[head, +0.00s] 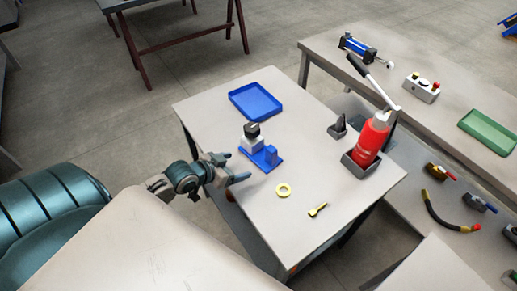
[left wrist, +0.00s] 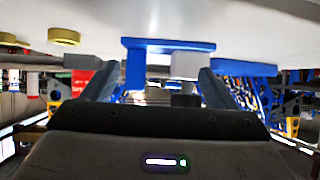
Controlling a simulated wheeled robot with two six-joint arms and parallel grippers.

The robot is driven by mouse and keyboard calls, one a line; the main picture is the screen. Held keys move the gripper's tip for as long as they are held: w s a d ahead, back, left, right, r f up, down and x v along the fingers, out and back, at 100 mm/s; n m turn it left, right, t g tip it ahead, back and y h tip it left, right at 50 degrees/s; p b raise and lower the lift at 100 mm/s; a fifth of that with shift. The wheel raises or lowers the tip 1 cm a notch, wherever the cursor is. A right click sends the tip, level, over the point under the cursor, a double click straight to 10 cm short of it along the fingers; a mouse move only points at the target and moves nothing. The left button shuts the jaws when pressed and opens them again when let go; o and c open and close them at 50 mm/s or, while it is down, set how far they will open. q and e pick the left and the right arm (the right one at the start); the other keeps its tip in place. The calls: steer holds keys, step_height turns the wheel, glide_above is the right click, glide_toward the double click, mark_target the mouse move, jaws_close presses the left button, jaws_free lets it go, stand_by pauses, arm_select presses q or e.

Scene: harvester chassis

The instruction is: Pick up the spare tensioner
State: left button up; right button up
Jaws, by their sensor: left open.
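The likely tensioner is a blue bracket (head: 268,157) with a grey block (head: 250,145) and a black top (head: 252,130), upright on the near table. I cannot tell whether these are one part. My left gripper (head: 236,168) is open and empty, just left of the bracket at the table's left edge. In the left wrist view, which looks upside down, the blue bracket (left wrist: 134,68) and grey block (left wrist: 186,66) show beyond and between the fingers (left wrist: 157,72), with no contact visible. My right gripper is not in view.
On the same table are a blue tray (head: 256,115), a yellow ring (head: 283,190), a small yellow part (head: 317,210), a dark pointed part (head: 338,128) and a red bottle (head: 370,140) in a dark holder. A bench (head: 450,75) with several items stands right.

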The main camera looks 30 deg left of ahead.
arm_select(q)
steer(key=t, duration=0.2)
glide_toward(249, 140)
steer(key=shift+w+f, duration=0.5)
steer(key=shift+w, duration=0.4)
steer(key=b+x, duration=0.1)
steer(key=x, duration=0.4)
steer(key=shift+d, duration=0.1)
steer(key=shift+p+x, duration=0.45)
steer(key=shift+x, duration=1.95)
jaws_close()
steer(key=shift+r, duration=0.1)
